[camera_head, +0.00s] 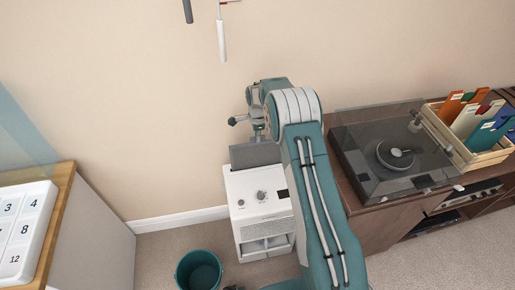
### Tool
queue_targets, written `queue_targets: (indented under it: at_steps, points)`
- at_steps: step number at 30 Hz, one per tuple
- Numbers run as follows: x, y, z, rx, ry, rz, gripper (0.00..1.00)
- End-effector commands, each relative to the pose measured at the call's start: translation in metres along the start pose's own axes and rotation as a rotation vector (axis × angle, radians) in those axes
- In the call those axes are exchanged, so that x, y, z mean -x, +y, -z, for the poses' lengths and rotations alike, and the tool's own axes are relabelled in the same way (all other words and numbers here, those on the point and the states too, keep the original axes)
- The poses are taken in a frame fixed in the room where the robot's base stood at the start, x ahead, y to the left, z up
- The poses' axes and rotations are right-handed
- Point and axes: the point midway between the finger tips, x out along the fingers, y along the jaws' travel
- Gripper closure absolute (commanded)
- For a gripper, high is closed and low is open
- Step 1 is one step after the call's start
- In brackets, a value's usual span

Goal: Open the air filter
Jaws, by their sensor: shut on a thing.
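The air filter (262,222) is a white box on the floor against the wall, with two knobs and a small dark panel on its top and a grille and openings on its front. A grey lid (255,154) stands raised at the back edge of its top. My gripper (259,136) is above the air filter at the lid's upper edge, shut on the lid. Its fingertips are small and partly hidden by my own arm, which also covers the air filter's right side.
A teal bin (198,270) stands on the floor in front left. A wooden cabinet (375,230) to the right holds a turntable with a clear cover (360,150) and a crate of records (490,158). A wood-topped counter (66,180) with a numbered white board (38,240) is at left.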

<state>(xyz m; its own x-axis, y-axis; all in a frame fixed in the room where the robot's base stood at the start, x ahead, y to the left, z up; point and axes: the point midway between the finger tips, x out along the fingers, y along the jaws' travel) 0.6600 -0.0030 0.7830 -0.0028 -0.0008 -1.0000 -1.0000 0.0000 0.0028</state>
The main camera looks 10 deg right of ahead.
Motion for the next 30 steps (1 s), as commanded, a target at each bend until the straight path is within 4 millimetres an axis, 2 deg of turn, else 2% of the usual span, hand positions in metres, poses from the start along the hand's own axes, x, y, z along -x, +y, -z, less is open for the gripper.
queue_targets:
  at_steps: [1, 6, 19, 21, 22, 30]
  points:
    - [0.011, -0.002, 0.0, 0.0, 0.0, 0.01, 1.0]
    - [0.029, -0.002, 0.0, 0.0, 0.0, 0.009, 1.0]
    - [0.033, -0.003, 0.0, 0.0, 0.0, 0.01, 1.0]
    - [0.033, -0.003, 0.0, 0.0, 0.0, 0.01, 0.63]
    - [0.033, -0.003, 0.0, 0.0, 0.0, 0.009, 0.54]
    - [0.032, -0.001, 0.0, 0.0, 0.0, 0.005, 0.54]
